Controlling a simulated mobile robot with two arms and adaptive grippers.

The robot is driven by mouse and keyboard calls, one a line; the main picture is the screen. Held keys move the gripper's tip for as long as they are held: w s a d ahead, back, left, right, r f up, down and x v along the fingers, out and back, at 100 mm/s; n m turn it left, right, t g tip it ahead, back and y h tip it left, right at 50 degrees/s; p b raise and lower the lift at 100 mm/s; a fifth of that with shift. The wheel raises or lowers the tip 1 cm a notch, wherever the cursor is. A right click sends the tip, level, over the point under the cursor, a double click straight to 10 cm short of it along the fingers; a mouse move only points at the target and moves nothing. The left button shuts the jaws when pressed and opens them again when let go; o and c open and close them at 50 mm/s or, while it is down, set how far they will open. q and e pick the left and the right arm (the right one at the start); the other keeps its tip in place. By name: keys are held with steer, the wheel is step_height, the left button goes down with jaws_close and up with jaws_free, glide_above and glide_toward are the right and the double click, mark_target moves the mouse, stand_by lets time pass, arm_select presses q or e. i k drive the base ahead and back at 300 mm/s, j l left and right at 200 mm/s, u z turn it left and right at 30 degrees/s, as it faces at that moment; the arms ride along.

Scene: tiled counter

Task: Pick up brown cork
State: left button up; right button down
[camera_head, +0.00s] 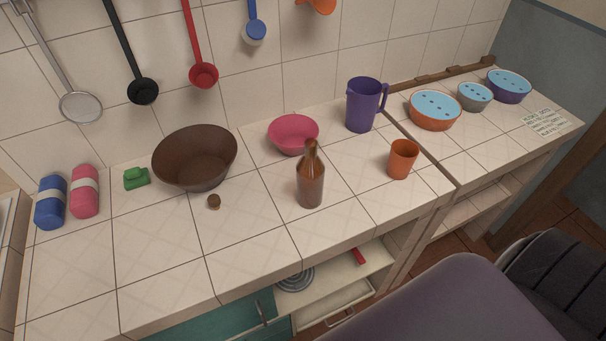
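Neither of my grippers shows in the head view.
A pink bowl (293,134), purple pitcher (362,105) and orange cup (403,159) stand to the right. A green object (136,179) and blue and pink rolls (84,192) are left. Utensils hang above, including a red ladle (203,75). The counter's front left is clear.

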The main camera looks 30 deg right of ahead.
mark_target(214, 201)
steer(key=k+l+u, duration=0.2)
steer(key=u, duration=0.25)
steer(key=k+u, duration=0.3)
steer(key=u, duration=0.15)
